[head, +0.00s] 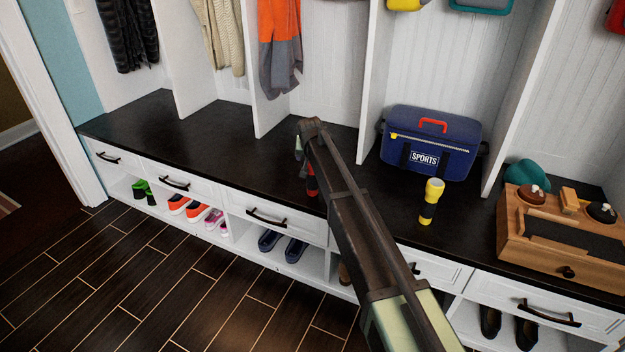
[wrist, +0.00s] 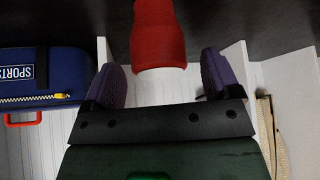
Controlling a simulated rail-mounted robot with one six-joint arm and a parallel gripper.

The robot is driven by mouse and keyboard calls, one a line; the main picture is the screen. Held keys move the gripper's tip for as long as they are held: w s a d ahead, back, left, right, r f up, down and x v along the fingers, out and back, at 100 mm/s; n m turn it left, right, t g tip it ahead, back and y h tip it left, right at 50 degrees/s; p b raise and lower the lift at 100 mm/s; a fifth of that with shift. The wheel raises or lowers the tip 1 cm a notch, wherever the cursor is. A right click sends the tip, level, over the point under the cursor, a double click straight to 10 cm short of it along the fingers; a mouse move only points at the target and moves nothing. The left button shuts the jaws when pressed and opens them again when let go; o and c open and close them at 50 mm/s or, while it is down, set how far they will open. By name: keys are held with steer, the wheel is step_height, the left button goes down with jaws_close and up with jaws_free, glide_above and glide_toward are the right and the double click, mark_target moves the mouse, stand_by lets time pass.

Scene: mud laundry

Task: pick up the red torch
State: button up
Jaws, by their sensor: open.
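The red torch (head: 312,182) stands on the dark bench top in the head view, mostly hidden behind my arm. In the wrist view the red torch (wrist: 158,38) shows as a red body with a wider end, at the top centre. My gripper (wrist: 160,65) is open, with one purple finger on each side of the torch's wide end. Gaps show on both sides, so the fingers look apart from it. In the head view my arm hides most of the gripper.
A wooden box (head: 555,235) is at the far right. White dividers (head: 372,80) rise behind. The bench's left part is clear.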

steer(key=b+x, duration=0.2)
steer(key=x, duration=0.2)
steer(key=shift+s+f, duration=0.1)
steer(key=shift+s, duration=0.05)
steer(key=shift+r, duration=0.25)
steer(key=c, duration=1.4)
steer(key=shift+r, duration=0.15)
